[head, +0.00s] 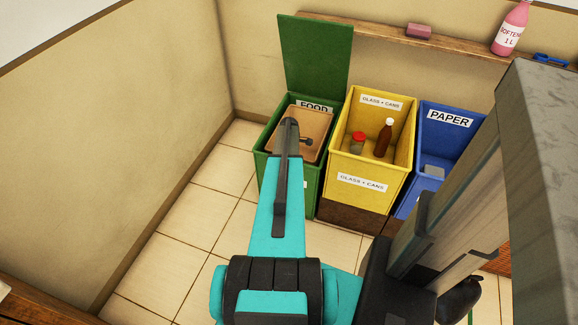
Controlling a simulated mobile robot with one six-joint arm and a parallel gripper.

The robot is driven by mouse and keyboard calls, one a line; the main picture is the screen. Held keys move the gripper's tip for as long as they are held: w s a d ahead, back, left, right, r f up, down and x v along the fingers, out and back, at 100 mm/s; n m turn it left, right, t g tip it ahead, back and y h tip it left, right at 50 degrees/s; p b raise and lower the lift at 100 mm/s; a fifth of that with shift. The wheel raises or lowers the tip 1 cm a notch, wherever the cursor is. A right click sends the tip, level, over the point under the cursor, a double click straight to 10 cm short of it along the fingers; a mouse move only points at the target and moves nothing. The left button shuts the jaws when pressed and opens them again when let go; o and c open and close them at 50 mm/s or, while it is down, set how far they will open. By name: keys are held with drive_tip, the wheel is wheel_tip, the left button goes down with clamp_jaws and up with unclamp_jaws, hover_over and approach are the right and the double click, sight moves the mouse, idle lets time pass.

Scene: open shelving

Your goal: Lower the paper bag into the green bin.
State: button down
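The green bin (266,166) stands at the left of a row of bins, its lid (315,60) raised upright and a FOOD label at its back. The brown paper bag (318,123) shows within the bin's opening, inside the rim as seen from above. How deep it sits is hard to tell. My arm reaches over the bin's front and covers part of the bag. My gripper (307,141) shows only as a small dark part against the bag. Its fingers are mostly hidden, so its grip on the bag cannot be made out.
A yellow bin (366,184) with a brown bottle (384,140) and a red-lidded jar (358,143) stands right beside the green one. A blue PAPER bin (450,118) is further right. A wooden shelf (375,38) runs behind. Tiled floor at left is clear.

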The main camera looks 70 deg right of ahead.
drive_tip(key=f, duration=0.3)
drive_tip(key=shift+s+d+f, duration=0.15)
drive_tip(key=shift+d+f, duration=0.1)
drive_tip(key=shift+d, duration=0.1)
drive_tip(key=c, duration=1.9)
unclamp_jaws()
drive_tip(key=shift+c, duration=0.2)
drive_tip(key=shift+s+r, duration=0.1)
wheel_tip(320, 180, up, 17)
drive_tip(key=a+p, duration=0.1)
drive_tip(key=shift+w+p, duration=0.2)
drive_tip(key=shift+p, duration=0.1)
drive_tip(key=shift+a, duration=0.1)
